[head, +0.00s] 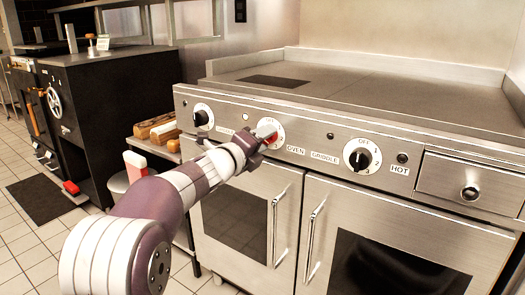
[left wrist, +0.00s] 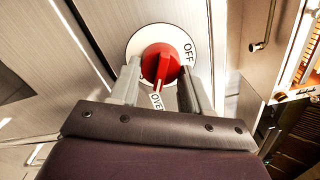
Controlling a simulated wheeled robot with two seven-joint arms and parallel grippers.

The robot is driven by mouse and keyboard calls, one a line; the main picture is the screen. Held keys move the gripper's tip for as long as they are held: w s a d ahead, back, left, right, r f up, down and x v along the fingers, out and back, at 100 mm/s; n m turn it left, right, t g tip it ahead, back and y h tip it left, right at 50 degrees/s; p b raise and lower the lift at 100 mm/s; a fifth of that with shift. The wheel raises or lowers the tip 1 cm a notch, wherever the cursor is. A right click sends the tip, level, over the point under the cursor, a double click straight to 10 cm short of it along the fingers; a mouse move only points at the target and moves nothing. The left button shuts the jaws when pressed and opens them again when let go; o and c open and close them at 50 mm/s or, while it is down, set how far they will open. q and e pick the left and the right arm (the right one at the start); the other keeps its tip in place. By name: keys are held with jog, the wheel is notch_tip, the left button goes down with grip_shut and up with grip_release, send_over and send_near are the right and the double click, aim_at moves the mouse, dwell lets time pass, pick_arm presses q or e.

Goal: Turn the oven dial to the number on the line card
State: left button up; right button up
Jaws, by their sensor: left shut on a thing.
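The oven dial (head: 272,128) is a red knob on a round white plate on the stove's front panel, with the OVEN label (head: 297,150) at its lower right. My left gripper (head: 263,136) is at the dial and partly covers it. In the left wrist view the red knob (left wrist: 160,62) sits between the two fingers of my left gripper (left wrist: 158,82), which is shut on it. The knob's white mark points down toward the OVEN label there, with OFF at the plate's right. The plate's numbers are mostly hidden. I cannot make out a readable line card. My right gripper is not in view.
Black knobs (head: 201,118) and (head: 361,158) flank the oven dial on the panel. Oven door handles (head: 277,228) stick out below. A drawer (head: 468,180) is at the right. Bread loaves (head: 158,127) lie left of the stove. A black cabinet (head: 120,100) stands further left.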

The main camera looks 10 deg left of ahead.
pick_arm(q)
jog(key=m+b, duration=0.1)
jog(key=m, duration=0.1)
jog(key=m+b, duration=0.2)
jog(key=shift+f, duration=0.3)
jog(key=shift+a+r+m+b, duration=0.1)
jog(key=shift+m+b, duration=0.6)
jog(key=shift+m, duration=0.5)
jog(key=o, duration=1)
jog(key=p+v, duration=0.2)
jog(key=v, duration=1)
jog(key=shift+s+a+r, duration=0.1)
jog(key=shift+s, duration=0.2)
